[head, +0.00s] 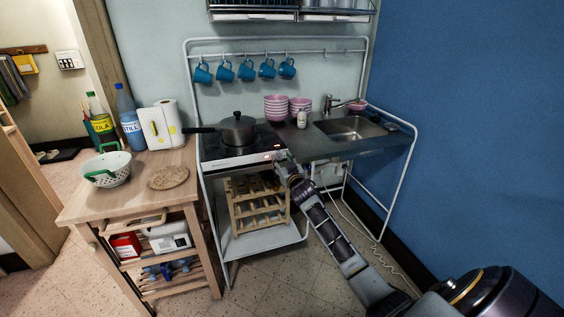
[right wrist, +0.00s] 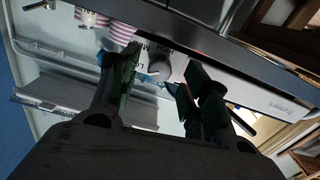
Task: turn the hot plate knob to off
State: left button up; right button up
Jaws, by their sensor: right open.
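The hot plate (head: 222,162) is a dark-topped unit with a pale front panel, and a lidded dark pot (head: 238,130) stands on it. Small red lights show near the right end of its front. In the right wrist view, which is turned over, a grey knob (right wrist: 164,72) sits on the panel with partly hidden lettering around it. My right gripper (head: 283,162) is at the panel's right end. In the wrist view its open fingers (right wrist: 158,78) stand on either side of the knob; contact cannot be told. In the head view the gripper hides the knob. My left gripper is not in view.
A metal sink (head: 350,128) and pink bowls (head: 276,107) are on the counter to the right. A wooden rack (head: 258,208) stands on the shelf below. A wooden cart (head: 128,190) with a colander (head: 107,169) stands to the left. Blue mugs (head: 246,71) hang behind.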

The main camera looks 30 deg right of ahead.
jog(key=shift+w+d, duration=0.1)
jog(key=shift+w, duration=0.25)
grip_shut()
dwell(0.3)
